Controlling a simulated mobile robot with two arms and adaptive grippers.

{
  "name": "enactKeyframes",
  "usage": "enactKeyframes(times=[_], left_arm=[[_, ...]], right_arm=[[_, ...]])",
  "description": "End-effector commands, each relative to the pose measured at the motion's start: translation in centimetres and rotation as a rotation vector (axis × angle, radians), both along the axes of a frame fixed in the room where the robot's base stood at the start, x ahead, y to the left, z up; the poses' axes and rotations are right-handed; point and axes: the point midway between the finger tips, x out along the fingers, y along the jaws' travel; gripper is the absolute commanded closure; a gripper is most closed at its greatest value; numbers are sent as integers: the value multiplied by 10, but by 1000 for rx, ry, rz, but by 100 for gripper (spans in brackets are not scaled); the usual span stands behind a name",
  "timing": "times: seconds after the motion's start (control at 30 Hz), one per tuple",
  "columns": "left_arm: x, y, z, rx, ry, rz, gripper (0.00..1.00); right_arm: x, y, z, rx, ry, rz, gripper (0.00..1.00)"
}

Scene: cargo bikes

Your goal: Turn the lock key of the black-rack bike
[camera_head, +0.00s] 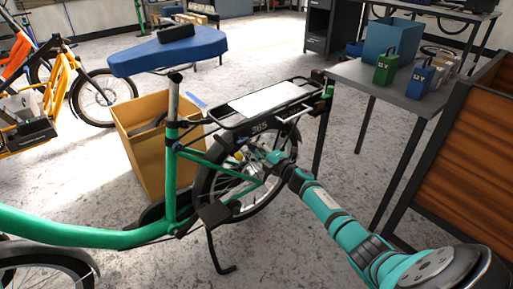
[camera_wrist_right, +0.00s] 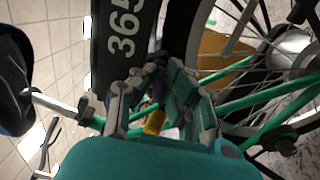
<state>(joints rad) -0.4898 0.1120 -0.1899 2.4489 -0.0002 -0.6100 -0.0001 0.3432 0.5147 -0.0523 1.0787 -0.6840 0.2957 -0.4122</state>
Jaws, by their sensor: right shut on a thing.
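The green bike has a black rack (camera_head: 295,97) over its rear wheel (camera_head: 203,185). A black panel (camera_head: 262,127) marked 365 hangs under the rack and also shows in the right wrist view (camera_wrist_right: 122,35). My right gripper (camera_head: 245,156) is at the upper rear wheel, just below this panel. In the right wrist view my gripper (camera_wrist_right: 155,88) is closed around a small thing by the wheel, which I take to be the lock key. A small yellow piece (camera_wrist_right: 154,122) shows between its fingers. The fingers hide most of the key and lock. My left gripper is out of view.
A cardboard box (camera_head: 150,158) stands behind the bike. The kickstand (camera_head: 216,250) is down. Orange and yellow bikes are at the left.

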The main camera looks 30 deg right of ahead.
Motion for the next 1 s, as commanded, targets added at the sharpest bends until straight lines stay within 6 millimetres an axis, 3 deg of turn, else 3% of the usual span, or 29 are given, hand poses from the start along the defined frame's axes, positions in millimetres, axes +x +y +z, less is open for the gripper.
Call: enactKeyframes(times=[0.03, 0.2, 0.57, 1.0], left_arm=[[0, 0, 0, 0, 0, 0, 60], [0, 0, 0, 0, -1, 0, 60], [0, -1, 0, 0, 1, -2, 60], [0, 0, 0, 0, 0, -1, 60]], right_arm=[[0, -1, -1, 4, 2, -2, 88], [0, 0, -1, 2, 2, -1, 69], [-8, -1, -1, 0, 2, -1, 69], [-86, -7, -2, 0, 4, 0, 69]])
